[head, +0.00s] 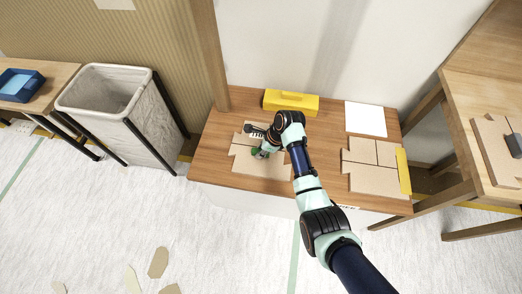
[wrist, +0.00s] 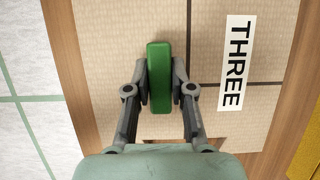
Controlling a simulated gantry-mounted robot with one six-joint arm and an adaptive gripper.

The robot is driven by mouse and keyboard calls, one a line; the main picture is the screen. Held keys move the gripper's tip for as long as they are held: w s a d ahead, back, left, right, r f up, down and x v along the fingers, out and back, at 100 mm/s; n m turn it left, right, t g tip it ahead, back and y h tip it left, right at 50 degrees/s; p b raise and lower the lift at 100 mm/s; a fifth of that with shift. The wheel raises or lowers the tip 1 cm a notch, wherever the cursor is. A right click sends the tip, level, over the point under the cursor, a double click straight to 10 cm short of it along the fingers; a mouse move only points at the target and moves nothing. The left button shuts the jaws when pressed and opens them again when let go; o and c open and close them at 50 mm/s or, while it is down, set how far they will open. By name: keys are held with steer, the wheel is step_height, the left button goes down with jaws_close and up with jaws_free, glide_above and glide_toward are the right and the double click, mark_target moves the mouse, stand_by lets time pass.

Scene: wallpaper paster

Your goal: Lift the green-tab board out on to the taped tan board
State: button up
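The green tab (wrist: 159,78) is an upright-looking green block on a tan board (wrist: 108,62) with a white THREE label (wrist: 235,62). The board lies on the brown table at left of centre in the head view (head: 250,172), with dark seams across it. My gripper (wrist: 160,77) is over the board, one finger on each side of the tab. Both fingertips appear to touch it. In the head view my gripper (head: 262,149) partly hides the tab and label. Another tan board (head: 372,179), with a yellow strip (head: 403,171) along its right edge, lies to the right.
A yellow box (head: 290,101) stands behind my gripper, and a white sheet (head: 365,118) lies at the back right of the table. A wooden post (head: 210,55) rises at the back left. A bin (head: 120,110) stands left. A side table at right holds another tan board (head: 493,147).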

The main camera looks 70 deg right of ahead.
steer(key=shift+o, duration=0.7)
jaws_close()
steer(key=shift+r, duration=0.1)
steer(key=shift+r+p, duration=1.5)
steer(key=shift+p, duration=0.8)
step_height(320, 180, up, 4)
steer(key=p, duration=0.5)
